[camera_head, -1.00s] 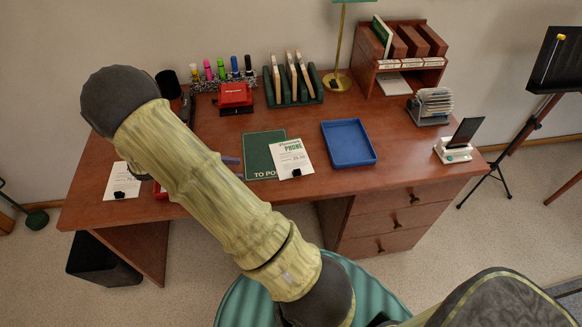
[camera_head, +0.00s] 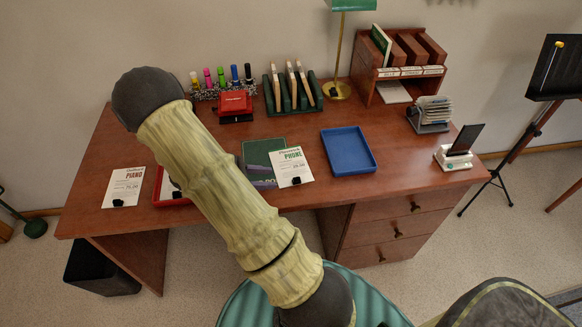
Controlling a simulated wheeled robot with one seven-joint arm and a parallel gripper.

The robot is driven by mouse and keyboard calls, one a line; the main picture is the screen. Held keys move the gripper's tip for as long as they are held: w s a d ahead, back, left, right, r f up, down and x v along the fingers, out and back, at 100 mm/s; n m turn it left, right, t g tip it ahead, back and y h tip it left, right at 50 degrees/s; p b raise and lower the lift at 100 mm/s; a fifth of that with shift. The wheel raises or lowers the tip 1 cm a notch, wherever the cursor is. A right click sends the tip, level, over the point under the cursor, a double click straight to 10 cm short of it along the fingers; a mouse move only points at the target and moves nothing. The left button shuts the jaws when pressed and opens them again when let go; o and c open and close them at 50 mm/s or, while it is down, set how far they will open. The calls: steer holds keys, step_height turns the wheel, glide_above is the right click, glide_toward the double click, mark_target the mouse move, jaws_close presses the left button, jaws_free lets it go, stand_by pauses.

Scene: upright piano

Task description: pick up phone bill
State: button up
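The phone bill (camera_head: 291,167) is a white sheet with green "PHONE" print and a small black clip at its lower edge. It lies on the desk, overlapping the right side of a dark green mat (camera_head: 264,148) with white lettering. My arm crosses the left half of the desk and hides most of my gripper (camera_head: 262,176). Only its two grey-purple fingertips show past the arm, over the mat and just left of the bill. They look apart, with nothing between them. Whether they touch the bill's left edge I cannot tell.
A blue tray (camera_head: 348,171) lies right of the bill. A piano bill (camera_head: 123,187) and a partly hidden red tray (camera_head: 165,200) lie at left. A red box (camera_head: 236,120), green rack (camera_head: 291,107), lamp (camera_head: 340,91), card file (camera_head: 432,126) and phone stand (camera_head: 453,158) stand around.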

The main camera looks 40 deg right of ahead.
mark_target(293, 179)
steer(key=shift+x, duration=1.45)
steer(key=shift+s+x, duration=0.1)
steer(key=shift+x, duration=1.2)
steer(key=shift+s+x, duration=0.15)
steer(key=shift+x, duration=1.2)
steer(key=shift+a+r, duration=0.1)
steer(key=shift+r, duration=0.15)
steer(key=shift+w, duration=0.1)
jaws_close()
